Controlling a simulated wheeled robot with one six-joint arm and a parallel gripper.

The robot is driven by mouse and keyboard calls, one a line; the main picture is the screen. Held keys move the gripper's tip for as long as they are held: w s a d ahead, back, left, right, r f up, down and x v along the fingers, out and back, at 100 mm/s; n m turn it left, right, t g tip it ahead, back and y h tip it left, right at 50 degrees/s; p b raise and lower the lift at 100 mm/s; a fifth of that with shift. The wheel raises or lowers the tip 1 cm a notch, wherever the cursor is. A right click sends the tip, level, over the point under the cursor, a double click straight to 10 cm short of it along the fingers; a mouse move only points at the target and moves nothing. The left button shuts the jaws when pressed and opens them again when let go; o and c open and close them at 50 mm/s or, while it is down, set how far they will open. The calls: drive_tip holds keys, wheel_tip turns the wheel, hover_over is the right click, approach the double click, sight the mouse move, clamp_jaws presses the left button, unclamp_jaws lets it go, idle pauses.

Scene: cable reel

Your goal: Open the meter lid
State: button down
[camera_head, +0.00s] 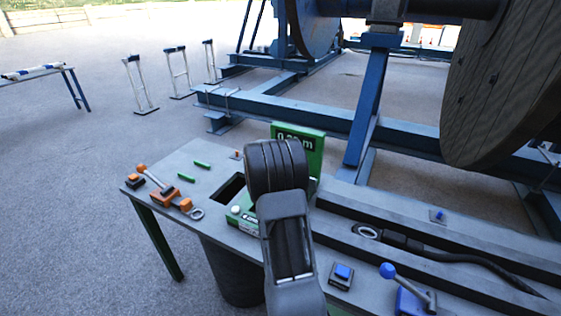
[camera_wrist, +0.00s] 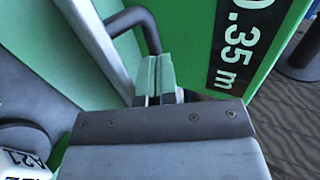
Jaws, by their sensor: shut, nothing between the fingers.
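The green meter stands on the grey bench, with its upright display panel (camera_head: 314,143) partly behind my arm. In the wrist view the panel (camera_wrist: 203,40) is at the right, and its black display reads 0.35 m. A dark bent handle (camera_wrist: 133,20) shows on the green part of the meter at upper left. I cannot tell for sure which green part is the lid or how far it stands open. My gripper (camera_wrist: 157,65) is shut and empty, close to the handle and left of the panel; contact is unclear. My arm hides it in the head view.
The grey bench (camera_head: 185,160) holds orange-handled tools (camera_head: 165,193) at left, a blue button (camera_head: 342,272) and a blue-knobbed lever (camera_head: 390,271) at right. A black cable (camera_head: 470,262) lies along a channel. A large reel (camera_head: 505,85) on a blue frame stands behind.

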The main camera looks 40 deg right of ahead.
drive_tip(key=shift+s+d, duration=0.1)
drive_tip(key=shift+d, duration=0.05)
drive_tip(key=shift+r, duration=0.2)
drive_tip(key=r+p+v, duration=0.1)
drive_tip(key=p+v, duration=0.1)
drive_tip(key=v, duration=1.2)
drive_tip(key=shift+d, duration=0.35)
drive_tip(key=shift+w+r, duration=0.1)
drive_tip(key=shift+w, duration=0.15)
